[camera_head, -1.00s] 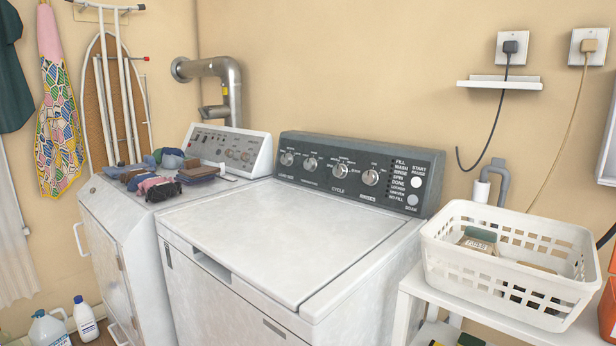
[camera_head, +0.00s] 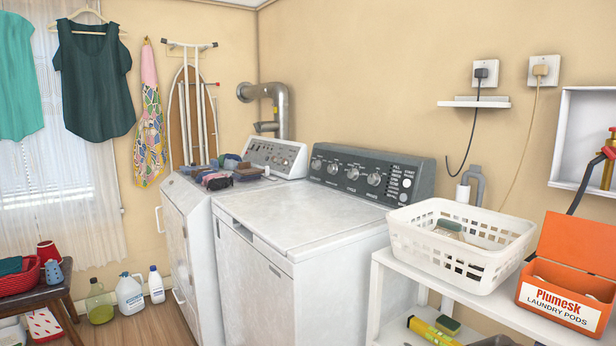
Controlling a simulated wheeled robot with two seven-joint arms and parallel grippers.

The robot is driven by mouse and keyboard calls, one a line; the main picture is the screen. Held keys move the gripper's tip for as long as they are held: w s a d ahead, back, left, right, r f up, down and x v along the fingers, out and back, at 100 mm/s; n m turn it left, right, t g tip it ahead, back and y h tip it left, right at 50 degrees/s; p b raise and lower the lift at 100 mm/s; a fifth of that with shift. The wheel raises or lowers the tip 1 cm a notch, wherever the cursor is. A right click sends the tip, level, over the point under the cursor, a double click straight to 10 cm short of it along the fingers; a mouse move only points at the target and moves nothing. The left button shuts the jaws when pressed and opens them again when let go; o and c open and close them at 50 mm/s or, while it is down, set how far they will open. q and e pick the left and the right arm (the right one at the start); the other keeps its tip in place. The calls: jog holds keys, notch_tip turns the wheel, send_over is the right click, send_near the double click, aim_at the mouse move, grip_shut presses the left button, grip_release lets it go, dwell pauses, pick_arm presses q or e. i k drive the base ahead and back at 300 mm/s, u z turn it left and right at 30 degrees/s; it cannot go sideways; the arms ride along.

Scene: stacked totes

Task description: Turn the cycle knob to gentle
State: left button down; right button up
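The washer (camera_head: 300,218) is white with a closed lid and a dark control panel (camera_head: 340,190) along its back. The panel carries several silver knobs in a row. The cycle knob (camera_head: 352,174) appears to be the one above the small "CYCLE" label, which was legible in the earlier view; its pointer setting is too small to read now. A column of printed words and two pale round buttons (camera_head: 406,183) sit at the panel's right end. Neither of my grippers shows in the head view.
A second white machine (camera_head: 187,235) with folded clothes (camera_head: 225,172) on top stands left of the washer. A white basket (camera_head: 460,243) sits on a white shelf unit (camera_head: 395,262) at right, beside an orange pods box (camera_head: 570,280). Bottles (camera_head: 130,296) stand on the floor at left.

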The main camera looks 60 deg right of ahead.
aim_at(353, 175)
jog(key=i, duration=1.4)
jog(key=z, duration=1.45)
jog(key=i, duration=0.85)
jog(key=z, duration=0.9)
